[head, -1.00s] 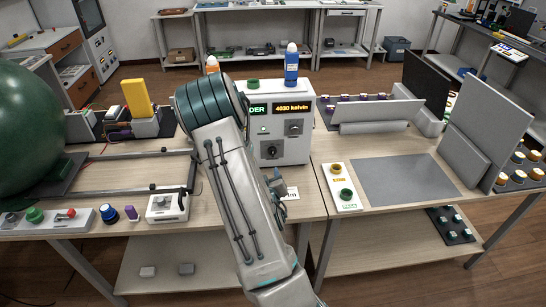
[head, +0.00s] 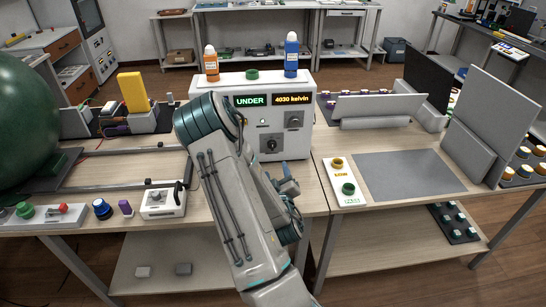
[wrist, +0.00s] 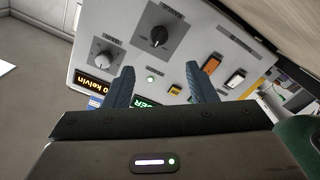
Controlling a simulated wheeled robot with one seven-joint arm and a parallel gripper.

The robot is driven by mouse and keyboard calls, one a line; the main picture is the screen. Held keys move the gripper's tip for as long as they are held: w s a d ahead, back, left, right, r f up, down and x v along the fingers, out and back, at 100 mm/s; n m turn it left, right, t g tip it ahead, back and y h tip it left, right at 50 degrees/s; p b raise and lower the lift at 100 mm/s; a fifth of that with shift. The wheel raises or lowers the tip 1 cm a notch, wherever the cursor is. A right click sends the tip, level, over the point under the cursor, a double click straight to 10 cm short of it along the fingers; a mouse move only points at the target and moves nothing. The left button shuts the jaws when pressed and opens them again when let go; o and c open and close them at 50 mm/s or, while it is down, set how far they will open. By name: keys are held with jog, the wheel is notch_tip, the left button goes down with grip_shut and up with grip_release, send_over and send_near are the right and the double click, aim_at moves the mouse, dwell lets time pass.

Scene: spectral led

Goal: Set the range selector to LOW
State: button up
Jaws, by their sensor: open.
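A white instrument box (head: 303,85) stands on the bench with green "UNDER" and amber "4030 kelvin" displays. Its lower front has a large black selector knob (head: 271,145) on a grey plate, also in the wrist view (wrist: 158,37). A smaller silver knob (wrist: 103,59) sits beside it. In the head view the blue fingers (head: 286,180) show low in front of the box.
Orange (wrist: 211,63) and white (wrist: 235,78) rocker switches sit beside the large knob. Two bottles, orange (head: 211,64) and blue (head: 291,55), stand on the box. A green globe (head: 30,130) is at left. A grey mat (head: 410,176) lies clear at right.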

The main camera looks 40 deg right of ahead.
aim_at(273, 148)
jog(key=shift+w+d+f+b, duration=0.2)
jog(key=shift+w+b, duration=0.15)
jog(key=shift+b, duration=1.5)
jog(key=b, duration=0.3)
jog(key=shift+d+f+b, duration=0.1)
jog(key=shift+d+b, duration=0.05)
jog(key=shift+b, duration=0.15)
jog(key=x, duration=0.3)
jog(key=p+x, duration=0.1)
jog(key=x, duration=0.7)
jog(key=shift+d+r, duration=0.1)
jog(key=shift+r, duration=0.2)
jog(key=c, duration=1)
